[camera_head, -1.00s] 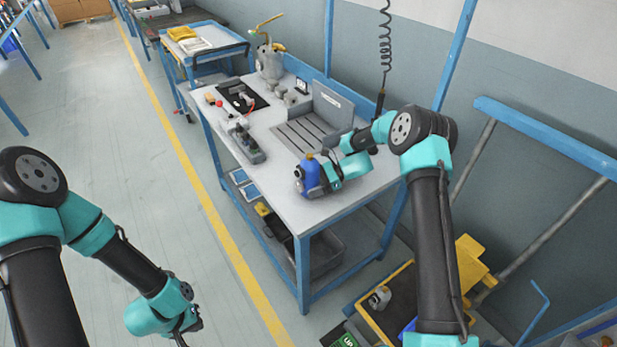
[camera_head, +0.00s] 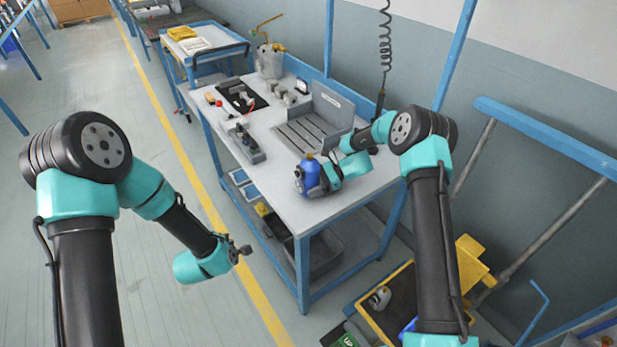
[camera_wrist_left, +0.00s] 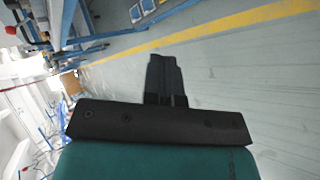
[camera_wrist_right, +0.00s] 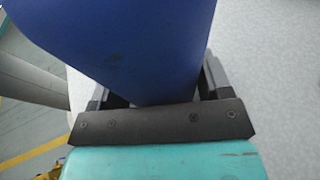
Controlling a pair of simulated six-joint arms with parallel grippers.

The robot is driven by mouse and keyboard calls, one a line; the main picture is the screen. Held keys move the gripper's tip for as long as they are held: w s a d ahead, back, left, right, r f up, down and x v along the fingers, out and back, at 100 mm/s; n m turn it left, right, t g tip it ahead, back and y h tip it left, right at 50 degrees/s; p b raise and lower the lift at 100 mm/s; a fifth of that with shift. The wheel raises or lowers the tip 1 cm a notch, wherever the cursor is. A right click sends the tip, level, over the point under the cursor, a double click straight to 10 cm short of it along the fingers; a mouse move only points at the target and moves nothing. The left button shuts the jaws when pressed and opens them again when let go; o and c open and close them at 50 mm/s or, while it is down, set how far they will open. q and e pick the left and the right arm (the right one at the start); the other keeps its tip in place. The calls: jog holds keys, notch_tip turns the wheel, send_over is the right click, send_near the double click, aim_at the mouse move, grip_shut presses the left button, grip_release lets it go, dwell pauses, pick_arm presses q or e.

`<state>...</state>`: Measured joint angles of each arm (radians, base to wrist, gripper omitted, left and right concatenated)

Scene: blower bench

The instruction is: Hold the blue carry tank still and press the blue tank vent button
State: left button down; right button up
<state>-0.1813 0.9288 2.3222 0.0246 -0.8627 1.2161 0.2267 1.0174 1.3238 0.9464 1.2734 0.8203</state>
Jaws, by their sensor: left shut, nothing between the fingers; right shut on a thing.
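The blue carry tank (camera_head: 310,176) stands on the front part of the workbench in the head view, with an orange-yellow spot at its top. My right gripper (camera_head: 322,178) is shut on the tank from its right side. In the right wrist view the tank's blue body (camera_wrist_right: 140,45) fills the space between the fingers. The vent button is too small to make out. My left gripper (camera_head: 243,250) is in the air over the floor, left of the bench and well apart from the tank. In the left wrist view its fingers (camera_wrist_left: 166,80) are together and empty.
The workbench (camera_head: 285,190) has a grey slatted fixture (camera_head: 305,130) behind the tank and a small grey block with fittings (camera_head: 245,145) to its left. A yellow-edged cart (camera_head: 385,310) stands at the right front. The floor left of the bench is clear.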

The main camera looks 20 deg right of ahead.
aim_at(297, 174)
pick_arm(q)
jog(key=w+d+r+n+t+h, duration=0.1)
jog(key=w+d+r+n+t, duration=0.1)
jog(key=d+r, duration=0.4)
jog(key=w+d+r+n+t+h, duration=0.1)
jog(key=w+d+r+n+t, duration=0.2)
jog(key=d+r+n, duration=0.4)
jog(key=shift+w+d+n+t+h, duration=0.3)
jog(key=shift+w+h, duration=0.1)
jog(key=shift+w, duration=0.4)
jog(key=w+d, duration=0.2)
jog(key=d, duration=0.6)
jog(key=shift+w, duration=0.4)
jog(key=shift+d, duration=0.3)
dwell(0.8)
jog(key=shift+w+d, duration=0.1)
jog(key=shift+d, duration=0.15)
